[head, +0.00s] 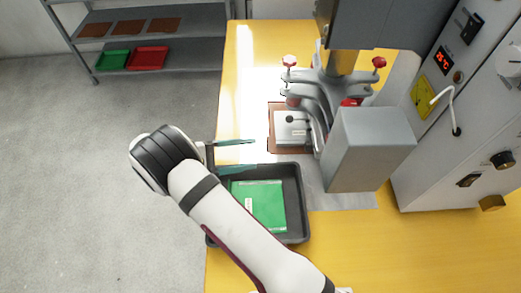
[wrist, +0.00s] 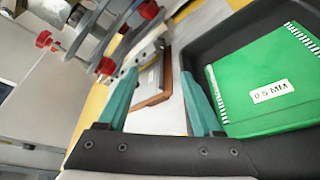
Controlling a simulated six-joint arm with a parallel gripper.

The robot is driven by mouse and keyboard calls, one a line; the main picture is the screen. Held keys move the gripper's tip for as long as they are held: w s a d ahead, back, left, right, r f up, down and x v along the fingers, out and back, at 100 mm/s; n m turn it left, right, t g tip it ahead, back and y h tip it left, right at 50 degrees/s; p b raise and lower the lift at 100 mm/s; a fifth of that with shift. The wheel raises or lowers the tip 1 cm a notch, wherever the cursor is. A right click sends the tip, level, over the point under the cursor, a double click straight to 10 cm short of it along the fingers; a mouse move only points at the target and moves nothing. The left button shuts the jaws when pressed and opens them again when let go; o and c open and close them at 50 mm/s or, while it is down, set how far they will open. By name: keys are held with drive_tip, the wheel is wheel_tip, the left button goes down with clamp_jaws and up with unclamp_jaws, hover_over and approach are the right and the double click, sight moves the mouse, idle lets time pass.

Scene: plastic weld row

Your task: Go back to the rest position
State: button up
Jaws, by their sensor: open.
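My gripper (head: 233,154) is in the head view, at the left edge of the yellow table, above the far end of a black tray. Its two teal fingers stand apart with nothing between them. The gripper also shows in the wrist view (wrist: 158,85), with the fingers spread wide. My white arm crosses the head view from the bottom and covers part of the tray.
The black tray (head: 297,205) holds a green sheet (head: 262,207), labelled "0.5 MM" in the wrist view (wrist: 265,88). A grey press with red knobs (head: 289,61) stands behind, over a metal block on a brown plate (head: 277,146). A control cabinet (head: 425,165) stands right.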

drive_tip(key=shift+r, duration=0.1)
idle(0.3)
drive_tip(key=s+d+r+m+g+y, duration=0.55)
drive_tip(key=d+r+y, duration=0.2)
drive_tip(key=r, duration=0.35)
drive_tip(key=s+d+r+m+t+y, duration=0.2)
drive_tip(key=s+r+m+t+y, duration=0.7)
drive_tip(key=r+m, duration=0.15)
drive_tip(key=s+f+m+g, duration=0.1)
drive_tip(key=s+f+g, duration=0.7)
drive_tip(key=s, duration=0.2)
drive_tip(key=shift+f, duration=0.15)
drive_tip(key=shift+w, duration=0.1)
